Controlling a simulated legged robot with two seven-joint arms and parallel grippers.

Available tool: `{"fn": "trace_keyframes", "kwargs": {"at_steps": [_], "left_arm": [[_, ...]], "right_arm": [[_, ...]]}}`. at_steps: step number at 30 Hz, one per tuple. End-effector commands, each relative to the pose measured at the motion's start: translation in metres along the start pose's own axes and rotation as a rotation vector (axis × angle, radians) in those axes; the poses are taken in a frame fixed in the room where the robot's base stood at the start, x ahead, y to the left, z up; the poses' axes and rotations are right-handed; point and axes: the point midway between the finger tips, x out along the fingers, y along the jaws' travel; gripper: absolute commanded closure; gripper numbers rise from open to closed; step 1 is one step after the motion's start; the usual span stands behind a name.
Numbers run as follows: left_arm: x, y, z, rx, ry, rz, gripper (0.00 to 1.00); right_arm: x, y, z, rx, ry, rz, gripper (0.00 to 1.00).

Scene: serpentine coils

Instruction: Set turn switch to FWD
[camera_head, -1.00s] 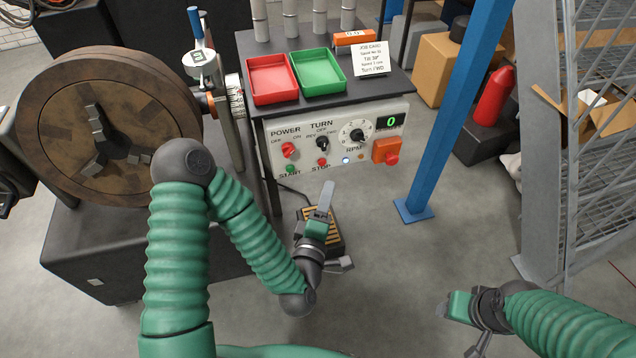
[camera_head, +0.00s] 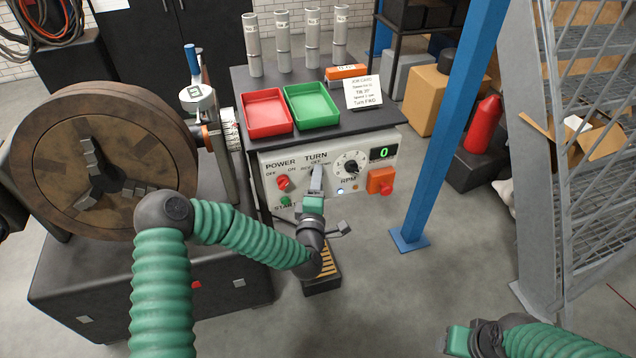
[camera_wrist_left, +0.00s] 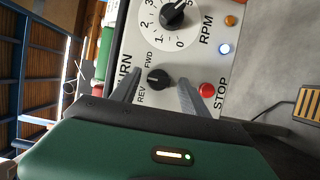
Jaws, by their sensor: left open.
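The turn switch is a small black knob (camera_wrist_left: 158,78) on the white control panel (camera_head: 272,160). In the left wrist view it sits between the REV and FWD labels, and its pointer seems to face the middle, between those two labels. My left gripper (camera_head: 317,172) is in front of the panel at the TURN label and hides the knob in the head view. In the left wrist view its open fingers (camera_wrist_left: 159,83) stand on either side of the knob, with gaps to it. My right gripper (camera_head: 467,340) is low at the right, cut off by the frame edge.
The red STOP button (camera_wrist_left: 207,90) is beside one finger. A blue post (camera_head: 445,130) stands to the right.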

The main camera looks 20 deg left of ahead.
Motion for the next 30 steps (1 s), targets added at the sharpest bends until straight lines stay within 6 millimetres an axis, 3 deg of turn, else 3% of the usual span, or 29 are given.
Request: {"fn": "trace_keyframes", "kwargs": {"at_steps": [8,20,30], "left_arm": [[0.0027,0.0,0.0004,0.0,-0.001,-0.001,0.47],[0.0022,-0.001,0.0005,0.0,-0.001,-0.003,1.0],[0.0019,-0.0001,0.0004,0.027,-0.001,-0.017,1.0]], "right_arm": [[0.0001,0.0,0.0,0.0,0.0,0.0,0.41],[0.0001,0.0,0.0,0.0,0.0,0.0,0.41],[-0.006,0.0,-0.0014,0.0,0.0,0.0,0.41]]}}
